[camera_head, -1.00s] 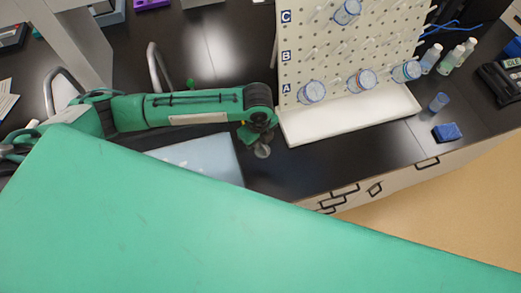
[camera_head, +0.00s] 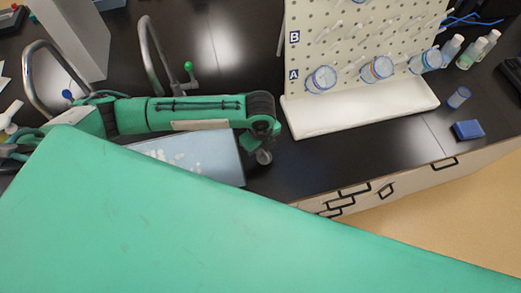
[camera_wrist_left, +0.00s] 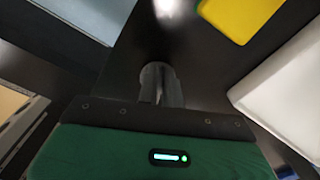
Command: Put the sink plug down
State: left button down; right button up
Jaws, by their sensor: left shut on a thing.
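My left gripper (camera_head: 260,140) reaches in from the left and points down over the black counter, just right of the sink. It is shut on the sink plug (camera_head: 264,157), a small round greyish disc showing at its fingertips. In the left wrist view the plug (camera_wrist_left: 152,70) is a dark round shape at the ends of the fingers (camera_wrist_left: 160,92). I cannot tell whether the plug touches the counter. The pale blue sink basin (camera_head: 205,153) lies beside the gripper, partly hidden by my arm. My right gripper is out of view.
A pegboard (camera_head: 345,45) with a white tray base (camera_head: 355,112) stands right of the gripper. Two curved taps (camera_head: 148,55) rise behind the arm. A yellow object (camera_wrist_left: 238,14) shows in the wrist view. Dark counter (camera_head: 310,170) is clear in front of the tray.

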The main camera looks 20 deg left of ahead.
pick_arm(q)
jog(key=shift+f, duration=0.1)
jog(key=shift+f, duration=0.1)
jog(key=c, duration=1.6)
grip_release()
jog(key=shift+o, duration=0.2)
